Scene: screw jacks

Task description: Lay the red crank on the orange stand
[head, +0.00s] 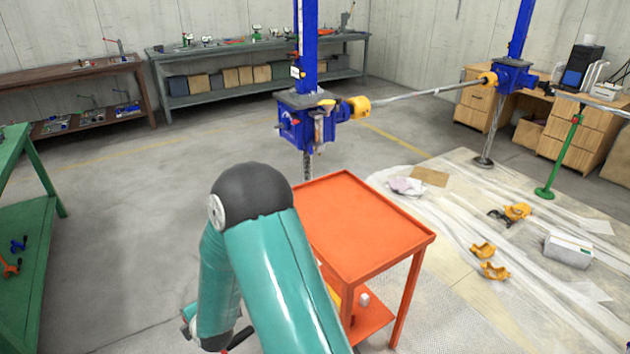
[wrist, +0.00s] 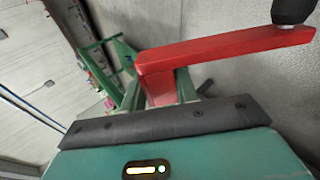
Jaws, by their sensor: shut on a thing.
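The red crank (wrist: 220,46) is large in the wrist view, a red bar with a dark knob at its right end. My gripper (wrist: 165,88) is shut on the thick left end of the crank, with green fingers on either side. In the head view my arm hides most of the gripper; only a small dark and red bit shows low beside the arm. The orange stand (head: 362,226) is a two-shelf table right of my arm in the head view. Its top is bare. The crank is apart from the stand, left of it and lower than its top.
A blue screw jack (head: 305,122) on a tall blue post stands just behind the orange stand, with a shaft running right to a second jack (head: 512,76). A green bench (head: 30,240) is at the left edge. Yellow parts (head: 490,262) and a white box (head: 568,249) lie on the right floor.

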